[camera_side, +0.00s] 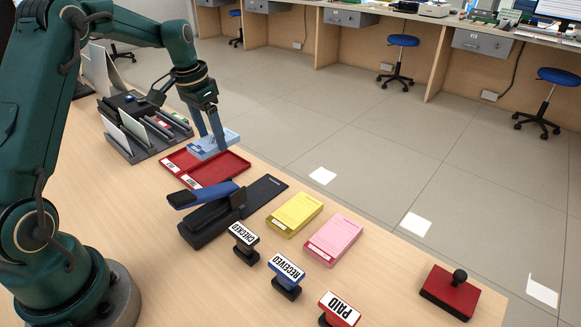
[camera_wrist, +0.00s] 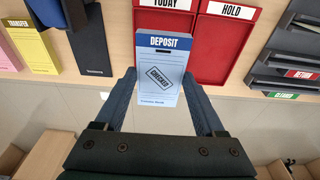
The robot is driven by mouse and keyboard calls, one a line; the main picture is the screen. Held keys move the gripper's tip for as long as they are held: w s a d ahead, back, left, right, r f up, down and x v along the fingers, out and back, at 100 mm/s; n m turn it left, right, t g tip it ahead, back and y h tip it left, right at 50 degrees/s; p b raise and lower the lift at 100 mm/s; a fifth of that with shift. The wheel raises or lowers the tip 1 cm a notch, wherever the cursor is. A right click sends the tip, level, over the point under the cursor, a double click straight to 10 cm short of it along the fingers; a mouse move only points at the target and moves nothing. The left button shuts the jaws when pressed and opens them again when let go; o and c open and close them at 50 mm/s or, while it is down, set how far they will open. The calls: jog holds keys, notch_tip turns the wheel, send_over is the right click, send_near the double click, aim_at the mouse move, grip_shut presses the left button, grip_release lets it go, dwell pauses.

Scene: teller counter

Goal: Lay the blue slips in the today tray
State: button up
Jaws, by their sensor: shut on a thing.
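My gripper (camera_wrist: 160,78) is shut on the blue slips (camera_wrist: 160,75), with one finger along each side. In the side view the slips (camera_side: 206,149) appear held above the far end of the red trays, below my gripper (camera_side: 216,142). The today tray (camera_wrist: 164,23) is red, labelled TODAY, and partly hidden behind the slips in the wrist view. It is the tray (camera_side: 222,173) nearer the stapler in the side view. The visible part of it looks empty.
The red HOLD tray (camera_wrist: 222,50) adjoins the today tray. A dark sorter (camera_side: 140,135) stands beyond it. A stapler (camera_side: 212,210), yellow slips (camera_side: 294,213), pink slips (camera_side: 333,238) and several stamps lie nearer. The counter edge is close behind the trays.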

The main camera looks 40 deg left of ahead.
aim_at(218, 171)
jog(key=shift+f, duration=3.2)
jog(key=o, duration=1.5)
jog(key=shift+r, duration=3)
